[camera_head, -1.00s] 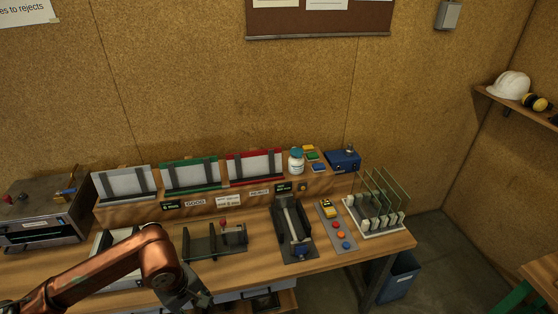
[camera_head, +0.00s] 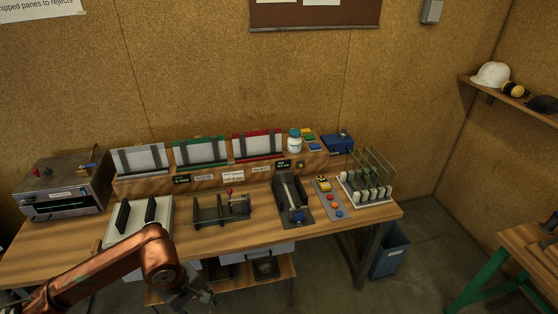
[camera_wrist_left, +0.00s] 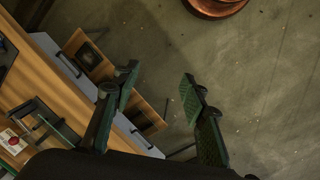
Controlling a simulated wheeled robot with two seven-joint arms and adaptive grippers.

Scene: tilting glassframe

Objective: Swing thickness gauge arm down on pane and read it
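A dark fixture with uprights and a clear pane (camera_head: 208,211) lies on the bench, with a red knob (camera_head: 229,191) at its back. The red knob also shows in the left wrist view (camera_wrist_left: 13,141). To its right is a dark base with a pale, long bar (camera_head: 291,190). I cannot tell for sure which of the two is the thickness gauge. My left gripper (camera_head: 197,298) is low, in front of the bench edge and apart from both. In the left wrist view its fingers (camera_wrist_left: 160,88) are spread with nothing between them. My right gripper is out of view.
A white stand with black bars (camera_head: 140,220) is left of the fixture, and a grey machine (camera_head: 63,187) stands further left. A button panel (camera_head: 329,201) and a rack of panes (camera_head: 366,187) are to the right. A blue bin (camera_head: 391,252) stands on the floor.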

